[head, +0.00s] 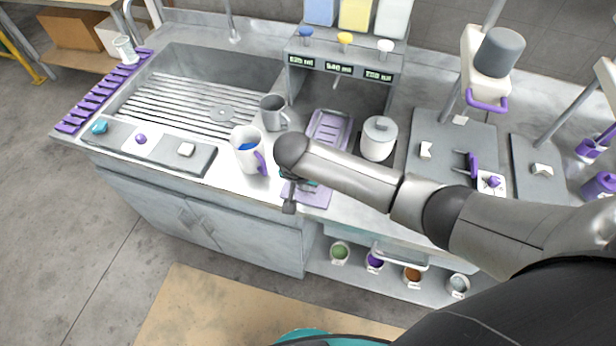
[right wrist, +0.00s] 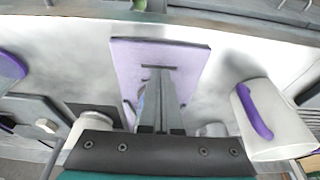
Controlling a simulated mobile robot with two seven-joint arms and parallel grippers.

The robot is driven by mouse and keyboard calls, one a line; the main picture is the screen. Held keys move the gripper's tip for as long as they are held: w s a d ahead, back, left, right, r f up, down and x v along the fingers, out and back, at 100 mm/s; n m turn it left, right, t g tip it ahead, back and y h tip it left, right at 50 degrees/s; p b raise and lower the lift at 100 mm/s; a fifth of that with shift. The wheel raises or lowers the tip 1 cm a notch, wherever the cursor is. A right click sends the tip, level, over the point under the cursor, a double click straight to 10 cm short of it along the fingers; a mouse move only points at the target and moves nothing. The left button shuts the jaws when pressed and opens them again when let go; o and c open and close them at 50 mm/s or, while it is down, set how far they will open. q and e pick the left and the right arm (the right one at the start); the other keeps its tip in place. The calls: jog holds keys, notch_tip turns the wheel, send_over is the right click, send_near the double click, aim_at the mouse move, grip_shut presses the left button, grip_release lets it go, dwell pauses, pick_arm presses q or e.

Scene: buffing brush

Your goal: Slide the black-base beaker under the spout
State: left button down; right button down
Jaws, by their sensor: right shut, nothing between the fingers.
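I cannot make out a beaker with a plainly black base; my right arm hides part of the counter. A white jug (head: 244,152) with a purple handle and blue inside stands left of my right gripper; a white jug with a purple handle shows at right in the right wrist view (right wrist: 272,122). A grey mug (head: 272,114) stands behind it. The dispenser (head: 345,70) has a small spout (head: 336,83) above a purple tray (head: 330,128). My right gripper (head: 289,207) is shut and empty over a purple mat (head: 317,198), also seen in the right wrist view (right wrist: 190,60). My left gripper is out of view.
A white lidded canister (head: 378,138) stands right of the tray. A sink (head: 205,90) lies at left, with a grey panel of small items (head: 160,147) in front. Grey plates and stands fill the right. Several coloured pots sit on the shelf below.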

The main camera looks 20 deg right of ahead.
aim_at(328, 131)
jog(key=shift+w+d, duration=0.65)
jog(key=shift+w, duration=0.25)
jog(key=shift+w, duration=0.1)
jog(key=w+d+b, duration=0.1)
jog(key=w, duration=0.1)
jog(key=w+d+b, duration=0.1)
jog(key=w+d, duration=0.1)
jog(key=w+d+b, duration=0.1)
jog(key=w, duration=0.1)
jog(key=shift+w+d+f, duration=0.2)
jog(key=shift+w, duration=0.05)
jog(key=w+d+b, duration=0.2)
jog(key=w+b, duration=0.1)
jog(key=w+d+b, duration=0.1)
jog(key=w+b, duration=0.1)
jog(key=shift+w+d, duration=0.15)
jog(key=shift+d, duration=0.15)
jog(key=w+d, duration=0.1)
jog(key=w+b, duration=0.1)
jog(key=shift+w+d, duration=0.35)
jog(key=shift+d, duration=0.05)
jog(key=shift+w+d+r, duration=0.1)
jog(key=shift+w+d, duration=0.05)
jog(key=shift+r, duration=0.15)
